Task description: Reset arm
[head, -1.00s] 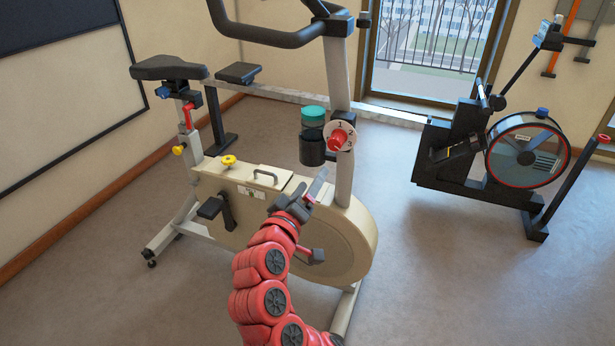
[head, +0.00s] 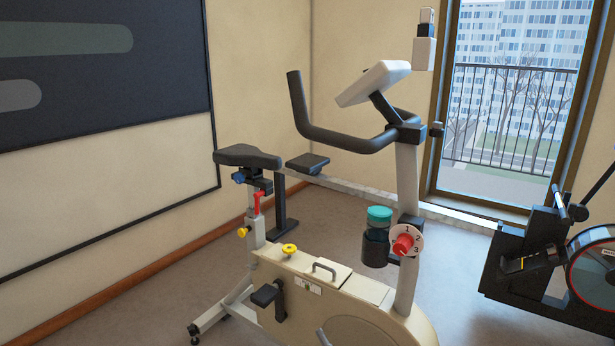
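Neither of my grippers nor any part of my arms shows in the head view. An exercise bike (head: 345,300) with a cream body stands in front of me, upright on the floor. Its red dial (head: 403,243) on a white numbered plate sits on the front post. A dark bottle with a teal lid (head: 378,236) is beside the dial. The black saddle (head: 247,156) is at the left, and the handlebar (head: 345,139) is at the top, below a white console (head: 374,83).
A rowing machine (head: 535,262) stands at the right, partly cut off by the frame. A glazed balcony door (head: 515,100) is behind it. A dark wall board (head: 100,95) hangs at the left. Grey floor (head: 130,310) is clear at the lower left.

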